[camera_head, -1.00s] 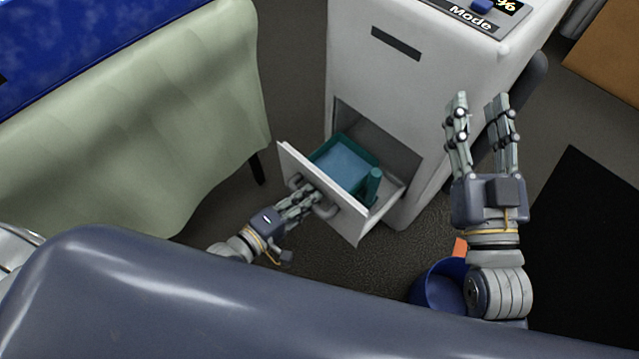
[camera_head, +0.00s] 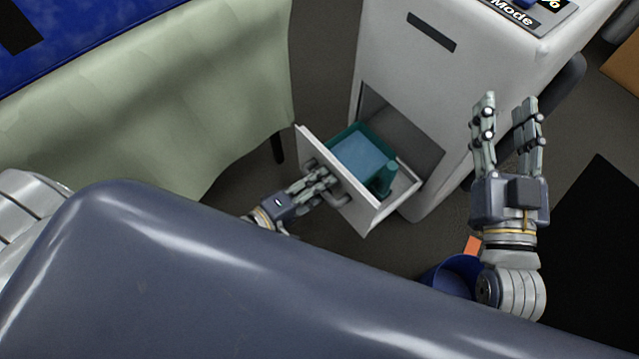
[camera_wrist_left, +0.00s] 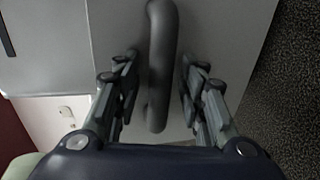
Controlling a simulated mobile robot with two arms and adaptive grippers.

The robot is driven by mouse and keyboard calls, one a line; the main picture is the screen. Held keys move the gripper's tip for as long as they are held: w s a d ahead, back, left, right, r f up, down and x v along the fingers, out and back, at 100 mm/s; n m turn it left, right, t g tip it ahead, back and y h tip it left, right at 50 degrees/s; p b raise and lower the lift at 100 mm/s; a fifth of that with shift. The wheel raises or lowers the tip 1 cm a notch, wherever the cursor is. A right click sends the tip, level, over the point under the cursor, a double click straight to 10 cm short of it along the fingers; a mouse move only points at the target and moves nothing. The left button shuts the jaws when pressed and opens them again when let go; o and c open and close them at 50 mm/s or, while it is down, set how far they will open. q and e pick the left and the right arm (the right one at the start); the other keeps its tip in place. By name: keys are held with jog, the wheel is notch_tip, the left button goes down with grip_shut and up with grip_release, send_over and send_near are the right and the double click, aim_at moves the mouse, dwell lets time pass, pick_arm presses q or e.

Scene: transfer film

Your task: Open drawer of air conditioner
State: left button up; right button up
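The white air conditioner (camera_head: 440,75) stands upright at the upper middle of the head view. Its drawer (camera_head: 364,216) is pulled well out from the lower opening, with a teal container (camera_head: 365,155) inside. My left gripper (camera_head: 318,178) is at the drawer's front. In the left wrist view, the dark handle (camera_wrist_left: 162,60) runs between the gripper's two fingers (camera_wrist_left: 160,80), with a visible gap on each side. My right gripper (camera_head: 507,105) is open and empty, fingers pointing up, in front of the air conditioner's right side.
A table with a pale green cloth (camera_head: 200,100) and blue top stands at the left. A blue round container (camera_head: 452,275) is on the floor below my right arm. A black mat (camera_head: 590,250) lies at the right. My own body covers the lower part.

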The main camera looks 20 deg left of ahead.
pick_arm(q)
jog(key=shift+s, duration=0.1)
jog(key=v, duration=1.2)
